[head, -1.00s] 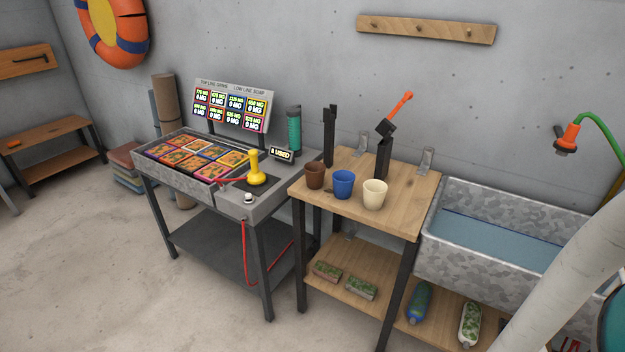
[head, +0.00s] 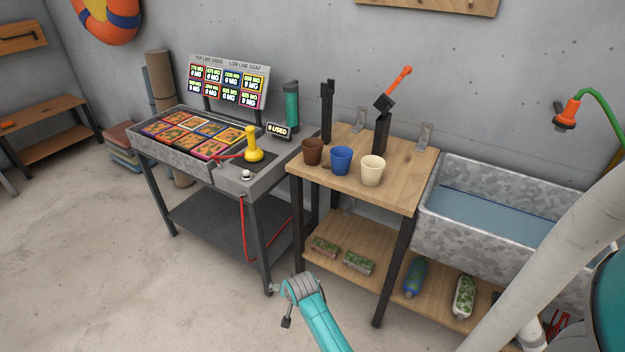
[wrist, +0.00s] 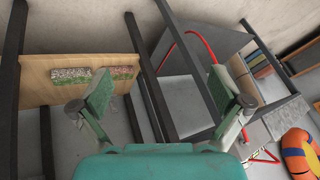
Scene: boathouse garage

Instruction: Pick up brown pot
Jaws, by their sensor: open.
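The brown pot (head: 312,151) stands upright on the wooden table top (head: 401,196), at the left of a row with a blue pot (head: 341,160) and a cream pot (head: 372,170). My gripper shows low in the head view (head: 287,317), in front of the table and well below its top, apart from the pots. In the wrist view my gripper (wrist: 160,98) is open, with its two fingers wide apart and nothing between them. The wrist view shows the table's lower shelf and legs; no pot shows there.
Two small planted blocks (head: 342,254) and bottles (head: 414,278) lie on the lower shelf (head: 385,278). A metal trough (head: 488,215) is to the right. Floor at front left (head: 110,270) is clear.

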